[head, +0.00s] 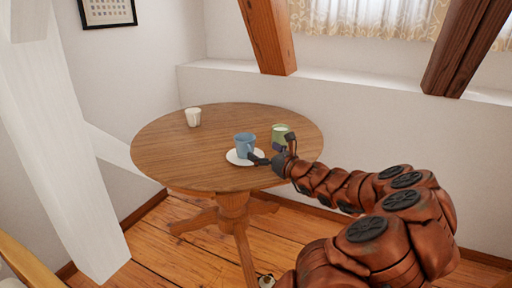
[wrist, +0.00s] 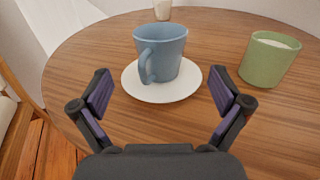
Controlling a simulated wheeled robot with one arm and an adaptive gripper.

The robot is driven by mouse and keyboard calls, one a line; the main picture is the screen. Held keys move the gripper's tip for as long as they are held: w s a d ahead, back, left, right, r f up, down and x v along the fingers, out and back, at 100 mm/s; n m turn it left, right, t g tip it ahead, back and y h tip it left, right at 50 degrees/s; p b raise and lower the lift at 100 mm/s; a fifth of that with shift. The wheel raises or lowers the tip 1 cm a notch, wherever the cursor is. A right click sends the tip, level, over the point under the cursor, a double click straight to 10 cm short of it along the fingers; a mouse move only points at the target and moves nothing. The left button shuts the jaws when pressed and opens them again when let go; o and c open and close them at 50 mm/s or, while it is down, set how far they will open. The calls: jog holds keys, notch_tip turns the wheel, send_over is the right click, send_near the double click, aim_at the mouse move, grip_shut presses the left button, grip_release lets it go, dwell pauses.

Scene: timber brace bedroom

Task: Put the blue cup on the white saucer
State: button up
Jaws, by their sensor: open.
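The blue cup (head: 244,145) stands upright on the white saucer (head: 232,157) on the round wooden table. In the wrist view the blue cup (wrist: 160,52) sits near the middle of the white saucer (wrist: 162,92), its handle facing my gripper. My gripper (wrist: 162,90) is open, its two fingers spread wide with nothing between the pads. The fingers lie on the near side of the saucer, apart from the cup. In the head view my gripper (head: 268,159) is low beside the saucer, at its right.
A green cup (wrist: 269,60) with pale contents stands to the right of the saucer, also in the head view (head: 280,133). A white cup (head: 193,117) stands at the back left of the table (head: 165,145). The left and front of the tabletop are clear. A sloping white beam (head: 60,130) rises at left.

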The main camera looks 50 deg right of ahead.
jog(key=shift+s+a, duration=0.15)
jog(key=shift+s, duration=0.55)
jog(key=shift+s+a, duration=0.1)
jog(key=shift+s, duration=0.6)
